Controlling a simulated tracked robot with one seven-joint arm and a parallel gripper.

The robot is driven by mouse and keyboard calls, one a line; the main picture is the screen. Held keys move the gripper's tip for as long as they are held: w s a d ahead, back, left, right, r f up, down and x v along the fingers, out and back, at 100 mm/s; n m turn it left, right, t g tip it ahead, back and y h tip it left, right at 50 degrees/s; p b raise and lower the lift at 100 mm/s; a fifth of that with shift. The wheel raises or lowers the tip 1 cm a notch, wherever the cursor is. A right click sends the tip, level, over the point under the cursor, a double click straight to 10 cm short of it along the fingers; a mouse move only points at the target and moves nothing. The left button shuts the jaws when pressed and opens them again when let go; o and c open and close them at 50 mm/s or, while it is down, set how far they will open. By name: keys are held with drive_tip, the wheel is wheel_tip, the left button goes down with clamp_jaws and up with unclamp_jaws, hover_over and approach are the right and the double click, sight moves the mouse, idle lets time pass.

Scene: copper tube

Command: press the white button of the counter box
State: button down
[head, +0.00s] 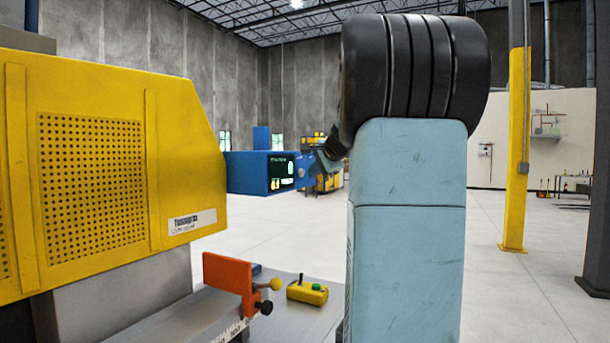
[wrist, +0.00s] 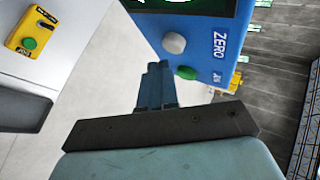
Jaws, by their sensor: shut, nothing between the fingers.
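The blue counter box (head: 246,173) hangs at the middle left in the head view, its dark screen with green marks facing right. In the wrist view its blue face (wrist: 205,35) fills the upper middle, with the word ZERO. The white button (wrist: 173,43) sits on that face, left of ZERO. A green button (wrist: 186,73) sits below it. My gripper (wrist: 155,70) is shut and empty, its fingertips just below and left of the white button in the picture, seemingly apart from it. In the head view my gripper (head: 312,165) is by the screen, and I cannot make out the white button.
A small yellow box (head: 307,292) with a green button lies on the grey table; it also shows in the wrist view (wrist: 33,32). An orange bracket (head: 229,280) with knobs stands left of it. A large yellow machine (head: 100,170) fills the left. Open floor lies beyond.

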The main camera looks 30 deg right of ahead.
drive_tip(key=shift+s+d, duration=0.1)
drive_tip(key=shift+s, duration=0.05)
drive_tip(key=shift+s+d, duration=0.4)
drive_tip(key=shift+s, duration=0.3)
drive_tip(key=shift+s+d, duration=0.4)
drive_tip(key=shift+s, duration=0.25)
drive_tip(key=shift+s+d, duration=0.4)
drive_tip(key=shift+s, duration=0.3)
drive_tip(key=s+a+f+n+g+y, duration=0.1)
drive_tip(key=s+a+f+n, duration=0.25)
drive_tip(key=a, duration=0.45)
drive_tip(key=s+a+f+n+g+y, duration=0.1)
drive_tip(key=s+a+f+n, duration=0.2)
drive_tip(key=s+a, duration=0.35)
drive_tip(key=s+a+f+n+g+y, duration=0.1)
drive_tip(key=s+a+f+n, duration=0.2)
drive_tip(key=a, duration=0.6)
drive_tip(key=s+a+f+n+g+h, duration=0.1)
drive_tip(key=s+a+f+n, duration=0.3)
drive_tip(key=s, duration=0.3)
drive_tip(key=s+a+f+n+g+h, duration=0.1)
drive_tip(key=s+a+f+n, duration=0.3)
drive_tip(key=s+f, duration=0.3)
drive_tip(key=shift+a+g, duration=0.4)
drive_tip(key=shift+a, duration=0.25)
